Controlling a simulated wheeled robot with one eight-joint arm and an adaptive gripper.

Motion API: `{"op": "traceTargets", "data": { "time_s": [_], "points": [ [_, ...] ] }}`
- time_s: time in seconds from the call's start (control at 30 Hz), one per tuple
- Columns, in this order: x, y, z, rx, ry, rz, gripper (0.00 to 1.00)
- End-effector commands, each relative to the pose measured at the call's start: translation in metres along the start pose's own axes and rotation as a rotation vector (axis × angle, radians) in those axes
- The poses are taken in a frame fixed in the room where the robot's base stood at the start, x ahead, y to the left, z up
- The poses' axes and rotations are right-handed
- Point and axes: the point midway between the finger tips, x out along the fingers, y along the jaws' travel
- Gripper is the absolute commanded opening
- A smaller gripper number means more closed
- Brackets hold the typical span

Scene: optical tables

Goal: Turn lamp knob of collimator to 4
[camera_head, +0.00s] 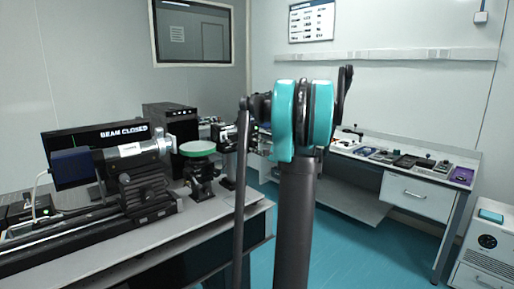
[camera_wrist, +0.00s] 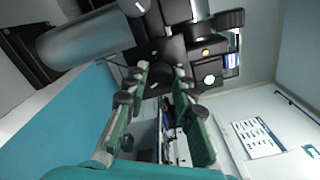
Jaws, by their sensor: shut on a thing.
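My gripper (camera_wrist: 161,76) shows in the wrist view, its two green-padded fingers reaching up to a black instrument housing (camera_wrist: 172,45). The fingertips are closed on a small dark knob (camera_wrist: 156,84) on this housing; its scale and pointer cannot be read. A thick grey tube (camera_wrist: 88,40) runs left from the housing, which I take to be the collimator. A yellow round part (camera_wrist: 206,52) and a green-lit round part (camera_wrist: 209,80) sit to the right of the knob. In the head view my arm hides the gripper and the knob.
In the head view, a silver-tubed instrument (camera_head: 132,150) stands on a rail at left, before a "BEAM CLOSED" screen (camera_head: 125,131). A green round plate (camera_head: 197,148) is on a mount beside it. A right-hand bench (camera_head: 408,187) holds several small items. Blue floor is open between.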

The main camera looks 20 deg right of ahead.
Motion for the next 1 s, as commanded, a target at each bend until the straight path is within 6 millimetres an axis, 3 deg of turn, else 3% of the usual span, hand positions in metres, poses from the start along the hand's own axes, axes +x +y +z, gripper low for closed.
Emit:
{"op": "traceTargets", "data": {
  "time_s": [0.5,1.0],
  "points": [
    [-0.0008,0.0012,-0.0007,0.375,0.003,0.001,0.0],
    [-0.0009,0.0015,-0.0007,0.468,0.003,0.001,0.0]
  ]
}}
